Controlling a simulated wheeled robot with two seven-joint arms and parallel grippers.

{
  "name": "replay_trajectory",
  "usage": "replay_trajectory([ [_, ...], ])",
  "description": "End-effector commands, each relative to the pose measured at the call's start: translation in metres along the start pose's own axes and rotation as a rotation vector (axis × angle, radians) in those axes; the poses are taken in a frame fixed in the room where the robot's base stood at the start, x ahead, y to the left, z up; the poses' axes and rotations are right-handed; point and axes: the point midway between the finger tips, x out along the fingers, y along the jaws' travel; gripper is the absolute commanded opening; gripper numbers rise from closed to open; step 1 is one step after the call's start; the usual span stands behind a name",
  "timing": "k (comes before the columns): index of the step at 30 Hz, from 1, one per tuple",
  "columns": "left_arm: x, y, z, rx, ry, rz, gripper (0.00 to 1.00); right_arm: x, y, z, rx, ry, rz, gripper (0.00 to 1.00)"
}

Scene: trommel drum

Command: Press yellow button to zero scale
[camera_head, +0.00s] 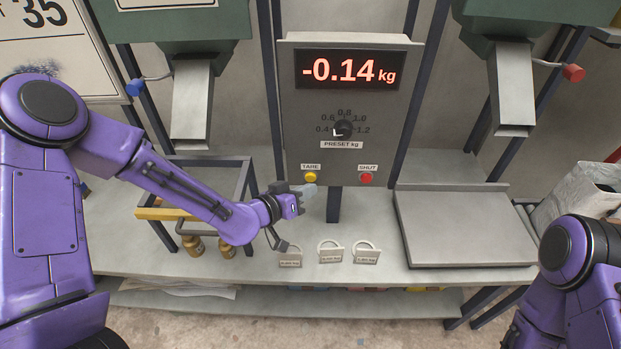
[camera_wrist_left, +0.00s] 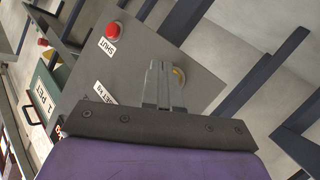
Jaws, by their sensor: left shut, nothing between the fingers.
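The yellow button (camera_head: 311,177) sits under the TARE label on the grey scale panel (camera_head: 300,135). The panel's red display (camera_head: 348,70) reads -0.14 kg. My left gripper (camera_head: 308,190) is shut and empty, just below and in front of the yellow button in the head view. In the left wrist view the shut fingers (camera_wrist_left: 163,85) point at the panel, and the yellow button (camera_wrist_left: 179,77) shows partly behind their tips. I cannot tell whether the fingertips touch it. Of my right arm only purple links show; its gripper is out of view.
A red SHUT button (camera_head: 366,178) is right of the yellow one, also in the left wrist view (camera_wrist_left: 113,30). A preset dial (camera_head: 343,128) sits above. A flat metal platform (camera_head: 465,230) is at right, brass weights (camera_head: 193,245) at left.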

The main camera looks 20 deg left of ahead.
Motion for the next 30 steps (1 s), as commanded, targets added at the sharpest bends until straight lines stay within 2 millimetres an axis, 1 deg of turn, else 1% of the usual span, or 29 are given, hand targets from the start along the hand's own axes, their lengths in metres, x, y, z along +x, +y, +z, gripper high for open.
replay_trajectory([
  [6, 0.0006, -0.0004, -0.0005, 0.0, 0.0, 0.0, 0.0, 0.0, 0.0, 0.0, 0.0, 0.0, 0.0, 0.43],
  [13, 0.0057, -0.0041, -0.0043, 0.0, 0.0, 0.0, 0.0, 0.0002, 0.0, 0.0001, 0.0, 0.0, 0.0, 0.43],
  [30, 0.0079, -0.0056, -0.0058, 0.001, 0.0, 0.0, 0.0, 0.0004, 0.0, 0.0002, 0.0, 0.0, 0.0, 0.43],
])
